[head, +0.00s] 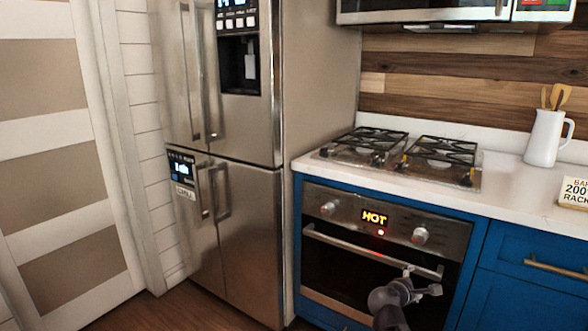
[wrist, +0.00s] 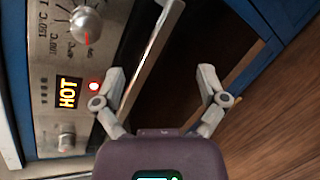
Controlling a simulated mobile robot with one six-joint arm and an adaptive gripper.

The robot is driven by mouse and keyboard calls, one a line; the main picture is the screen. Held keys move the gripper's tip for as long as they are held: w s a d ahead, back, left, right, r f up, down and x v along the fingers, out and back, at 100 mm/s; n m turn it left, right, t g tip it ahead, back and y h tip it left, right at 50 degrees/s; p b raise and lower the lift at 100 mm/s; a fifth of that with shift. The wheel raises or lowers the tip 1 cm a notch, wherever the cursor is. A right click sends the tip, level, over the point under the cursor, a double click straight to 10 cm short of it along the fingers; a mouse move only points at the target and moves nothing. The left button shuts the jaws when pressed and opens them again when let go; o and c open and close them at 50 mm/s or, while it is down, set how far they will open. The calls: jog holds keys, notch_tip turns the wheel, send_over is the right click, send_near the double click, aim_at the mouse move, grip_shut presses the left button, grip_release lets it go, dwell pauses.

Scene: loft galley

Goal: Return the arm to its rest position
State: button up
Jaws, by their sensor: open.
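My gripper (head: 423,281) is in front of the oven door, low and right of centre in the head view. Its two fingers are spread apart with nothing between them. In the wrist view, the open gripper (wrist: 160,75) faces the oven front, and the bar handle (wrist: 152,55) runs across behind the fingers. I cannot tell whether a finger touches the handle. The oven (head: 318,262) looks shut. Its display (head: 375,218) reads HOT, and a red light (head: 381,232) glows below it.
Blue cabinets (head: 520,278) flank the oven at right. Above are the white counter (head: 500,178), a gas cooktop (head: 400,160), a white jug (head: 546,140) with utensils and a small sign (head: 574,192). A steel fridge (head: 235,240) stands left of the oven. Bare wooden floor (head: 180,308) shows in front.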

jog(key=s+a+f+m+g+y, duration=0.5)
jog(key=s+a+f+m, duration=0.15)
jog(key=a+m, duration=0.2)
jog(key=s+a+f+m+g+y, duration=0.5)
jog(key=s+a+f+m+y, duration=0.15)
jog(key=a, duration=0.25)
notch_tip(320, 180, up, 33)
jog(key=p, duration=3.3)
jog(key=shift+w+d+r+m+h+p, duration=0.2)
jog(key=shift+d+m+h+p, duration=0.1)
jog(key=shift+h, duration=0.15)
